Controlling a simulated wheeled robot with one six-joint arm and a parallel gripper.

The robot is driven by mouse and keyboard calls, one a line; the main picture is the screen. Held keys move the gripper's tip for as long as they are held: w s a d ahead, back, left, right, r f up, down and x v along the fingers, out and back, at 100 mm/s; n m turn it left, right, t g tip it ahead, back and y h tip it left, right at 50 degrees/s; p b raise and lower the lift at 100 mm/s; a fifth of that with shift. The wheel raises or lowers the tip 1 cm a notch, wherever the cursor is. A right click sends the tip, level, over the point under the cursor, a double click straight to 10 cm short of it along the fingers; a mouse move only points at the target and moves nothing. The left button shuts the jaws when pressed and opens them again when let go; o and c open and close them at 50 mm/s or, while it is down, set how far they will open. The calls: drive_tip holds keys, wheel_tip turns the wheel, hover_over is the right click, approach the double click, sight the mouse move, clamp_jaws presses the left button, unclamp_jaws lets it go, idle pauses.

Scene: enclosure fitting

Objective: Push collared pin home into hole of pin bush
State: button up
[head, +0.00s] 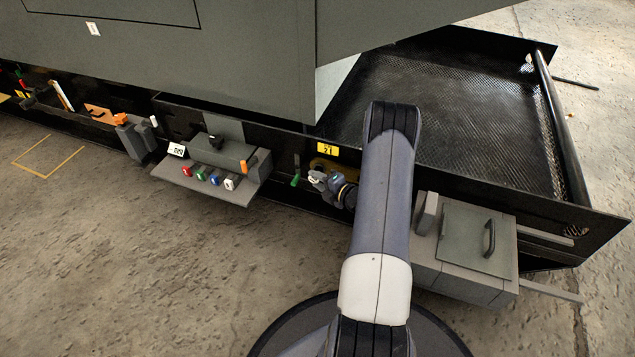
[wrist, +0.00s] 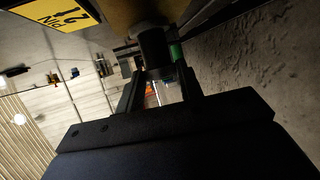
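My gripper (head: 334,188) is close against the front of the dark panel, just below a yellow label (head: 325,150) with dark print. In the wrist view my gripper (wrist: 164,76) has its two fingers apart, with a dark part between the tips that I take to be the collared pin. A dark round body (wrist: 153,46) stands straight ahead of the fingertips, against a brownish-yellow surface. I cannot tell where the pin ends and the pin bush begins. The hole and the pin's depth are hidden. The yellow label (wrist: 62,13) reads PIN 21.
A green-ended part (head: 295,180) hangs left of my gripper and shows close by in the wrist view (wrist: 176,51). A grey shelf (head: 205,185) with several coloured pieces is farther left. A grey box with a handled lid (head: 475,240) stands to the right.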

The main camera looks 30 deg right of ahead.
drive_tip(key=o, duration=0.5)
drive_tip(key=shift+s, duration=0.1)
drive_tip(key=shift+p+v, duration=1.85)
drive_tip(key=shift+v, duration=3.5)
drive_tip(key=b+x, duration=0.4)
drive_tip(key=x, duration=0.7)
drive_tip(key=shift+s+a, duration=0.4)
drive_tip(key=shift+d, duration=0.1)
